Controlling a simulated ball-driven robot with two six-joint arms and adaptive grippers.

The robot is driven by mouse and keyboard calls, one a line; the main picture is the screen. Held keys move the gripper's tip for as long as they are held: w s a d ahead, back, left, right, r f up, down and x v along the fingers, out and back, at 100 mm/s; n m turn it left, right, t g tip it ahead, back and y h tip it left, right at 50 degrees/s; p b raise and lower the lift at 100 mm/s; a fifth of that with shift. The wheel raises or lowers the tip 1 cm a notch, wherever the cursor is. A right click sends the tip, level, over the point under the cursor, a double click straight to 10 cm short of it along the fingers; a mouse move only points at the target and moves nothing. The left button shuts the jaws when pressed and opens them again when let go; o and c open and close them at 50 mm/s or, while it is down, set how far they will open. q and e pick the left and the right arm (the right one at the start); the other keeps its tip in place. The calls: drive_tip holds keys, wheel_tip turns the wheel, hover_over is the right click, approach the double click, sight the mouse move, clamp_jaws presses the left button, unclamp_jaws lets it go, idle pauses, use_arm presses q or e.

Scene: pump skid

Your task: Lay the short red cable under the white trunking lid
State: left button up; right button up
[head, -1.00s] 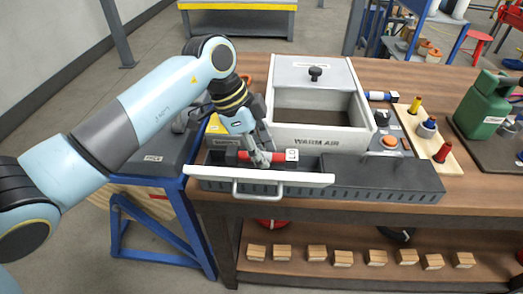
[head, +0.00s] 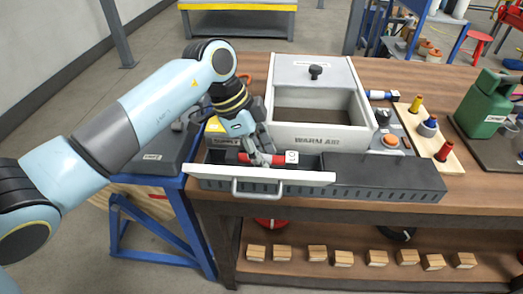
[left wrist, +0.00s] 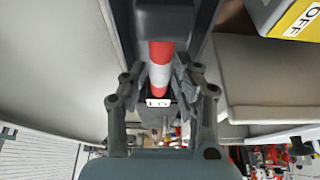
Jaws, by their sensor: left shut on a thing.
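The short red cable (head: 277,160), with a white tag (head: 291,157) at its right end, lies crosswise in my left gripper (head: 262,160). The gripper is shut on it and hides its middle. In the left wrist view the cable (left wrist: 160,52) shows red with a pale band between the fingers. The white trunking lid (head: 315,179), with a white handle, stands along the front left of the dark slotted trunking (head: 390,175) and looks swung open. The cable is at the open left part, just behind the lid; whether it touches the bottom I cannot tell. My right gripper is out of view.
A grey box (head: 320,132) marked WARM AIR stands right behind the trunking. A yellow-topped box (head: 215,125) is close to my left gripper. A pale peg board (head: 450,160) and a green can (head: 484,105) are at the right. The trunking's right part is covered in dark grey.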

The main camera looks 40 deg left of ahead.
use_arm(q)
drive_tip(key=shift+f+b, duration=0.55)
drive_tip(key=shift+f, duration=1.25)
drive_tip(key=shift+f+b, duration=0.2)
drive_tip(key=shift+b, duration=0.1)
drive_tip(key=o, duration=1.1)
drive_tip(key=shift+r, duration=0.1)
